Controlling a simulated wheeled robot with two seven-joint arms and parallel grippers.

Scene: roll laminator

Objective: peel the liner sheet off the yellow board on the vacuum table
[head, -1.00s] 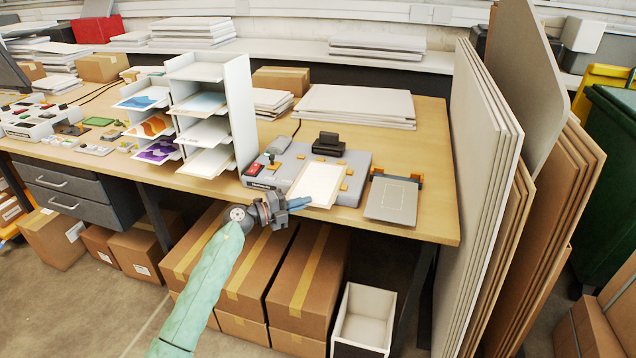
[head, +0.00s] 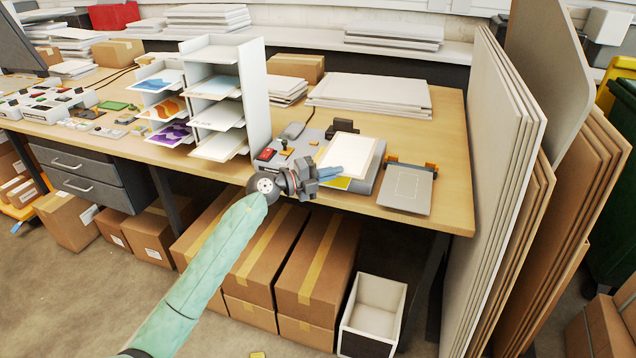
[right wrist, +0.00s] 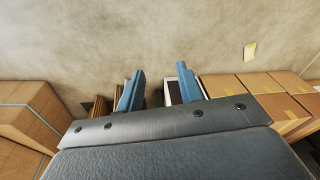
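The white liner sheet (head: 347,152) is over the grey vacuum table (head: 293,152) on the bench. A strip of the yellow board (head: 337,183) shows below its near edge; the rest of the board is hidden under the sheet. My left gripper (head: 333,172) is at the sheet's near left corner, its blue fingers close together and apparently pinching it. The sheet looks raised there; the fingertips' exact contact is too small to see. My right gripper (right wrist: 160,90) shows in the right wrist view with its blue fingers apart and nothing between them, above the floor.
A paper rack (head: 257,95) stands left of the vacuum table. A grey plate with a dashed outline (head: 408,186) lies to its right. Tall boards (head: 490,170) lean at the bench's right end. Boxes (head: 315,265) and a white bin (head: 378,300) stand below.

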